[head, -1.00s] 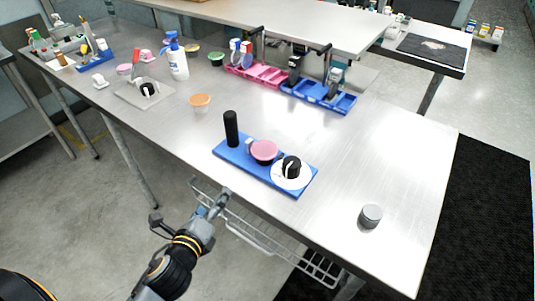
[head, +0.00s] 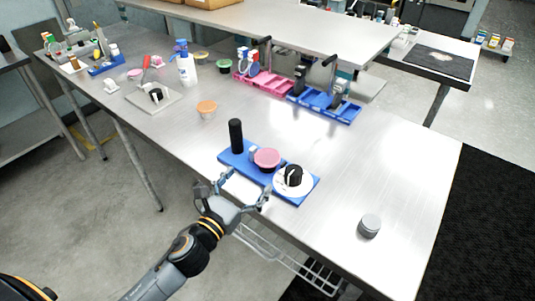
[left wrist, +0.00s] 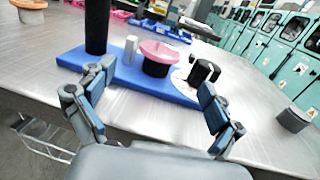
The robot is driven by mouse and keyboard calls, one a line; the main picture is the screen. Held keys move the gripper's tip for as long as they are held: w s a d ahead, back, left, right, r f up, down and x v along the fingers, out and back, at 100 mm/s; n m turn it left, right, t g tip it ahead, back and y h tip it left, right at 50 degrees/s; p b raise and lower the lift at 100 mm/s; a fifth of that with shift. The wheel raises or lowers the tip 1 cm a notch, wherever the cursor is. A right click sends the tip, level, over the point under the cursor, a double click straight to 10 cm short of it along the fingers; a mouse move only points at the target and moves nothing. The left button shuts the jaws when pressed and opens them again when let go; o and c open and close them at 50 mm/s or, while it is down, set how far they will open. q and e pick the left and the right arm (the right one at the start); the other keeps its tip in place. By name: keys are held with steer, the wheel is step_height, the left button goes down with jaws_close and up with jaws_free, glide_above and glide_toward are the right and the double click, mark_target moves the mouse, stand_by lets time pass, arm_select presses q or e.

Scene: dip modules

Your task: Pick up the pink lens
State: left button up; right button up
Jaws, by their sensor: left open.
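The pink lens (head: 267,157) is a round pink disc on top of a dark round piece on the blue board (head: 229,158). It also shows in the left wrist view (left wrist: 159,50), between my open fingers and beyond their tips. My left gripper (head: 245,188) is open and empty at the table's front edge, just in front of the blue board. In the left wrist view its fingertips (left wrist: 150,85) stand apart on either side of the board's near edge. My right gripper is not in view.
On the board, a tall black cylinder (head: 236,136) stands left of the lens and a black knob (head: 293,175) on a white disc stands right. A grey cylinder (head: 369,226) is farther right. An orange-lidded cup (head: 207,108) stands behind.

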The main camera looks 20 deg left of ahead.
mark_target(261, 166)
arm_select(q)
steer(key=shift+x, duration=1.05)
steer(key=shift+w+d+p, duration=0.15)
steer(key=shift+w+p, duration=0.15)
steer(key=shift+w, duration=0.1)
steer(key=p+x, duration=0.1)
steer(key=x, duration=0.3)
steer(key=shift+w+d+f, duration=0.1)
steer(key=shift+w, duration=0.25)
steer(key=shift+c, duration=0.9)
steer(key=c, duration=0.9)
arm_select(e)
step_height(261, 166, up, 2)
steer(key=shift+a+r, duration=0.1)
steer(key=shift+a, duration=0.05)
